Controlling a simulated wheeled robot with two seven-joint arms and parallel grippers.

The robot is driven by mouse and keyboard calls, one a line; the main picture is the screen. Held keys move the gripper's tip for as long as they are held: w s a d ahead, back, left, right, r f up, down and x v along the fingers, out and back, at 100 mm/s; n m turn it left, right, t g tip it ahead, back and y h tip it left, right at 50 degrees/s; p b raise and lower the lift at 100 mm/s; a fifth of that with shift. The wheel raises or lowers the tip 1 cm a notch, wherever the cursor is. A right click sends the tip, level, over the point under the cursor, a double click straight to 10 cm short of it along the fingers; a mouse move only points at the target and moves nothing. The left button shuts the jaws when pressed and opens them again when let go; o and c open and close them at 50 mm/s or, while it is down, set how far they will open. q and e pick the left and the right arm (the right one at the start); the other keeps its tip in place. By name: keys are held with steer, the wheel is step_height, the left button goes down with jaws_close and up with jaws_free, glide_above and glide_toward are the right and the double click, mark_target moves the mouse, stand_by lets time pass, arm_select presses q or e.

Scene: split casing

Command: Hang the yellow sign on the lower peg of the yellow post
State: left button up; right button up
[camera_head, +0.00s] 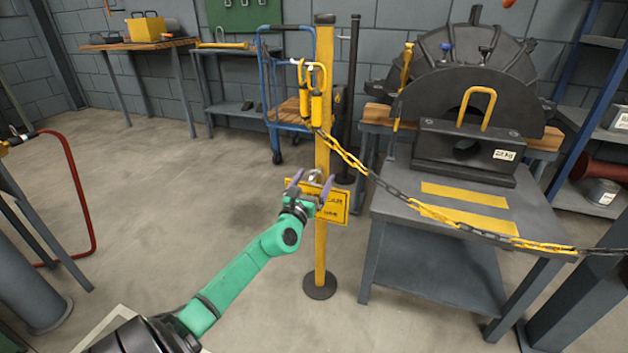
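The yellow post (323,140) stands upright on a round dark base, slightly right of the picture's middle. The yellow sign (335,208), with dark lettering, is at mid-height in front of the post, tilted a little. A silvery ring-like part (315,176) shows just above the sign; the lower peg cannot be made out. My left gripper (312,184) is in front of the sign and covers part of it. Its purple fingertips are spread, one on each side of the ring-like part, and I see no grip on the sign. My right gripper is out of view.
Yellow hook-like pieces (313,90) hang high on the post. A yellow-and-black chain (395,190) runs from there to the lower right, across a grey table (400,208) with a heavy black casing (468,90). A blue cart (272,100) stands behind.

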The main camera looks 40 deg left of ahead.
arm_select(q)
steer(key=p+v, duration=0.1)
steer(key=v, duration=1.3)
steer(key=shift+s+p, duration=0.25)
steer(key=shift+p, duration=0.15)
steer(key=shift+f, duration=0.15)
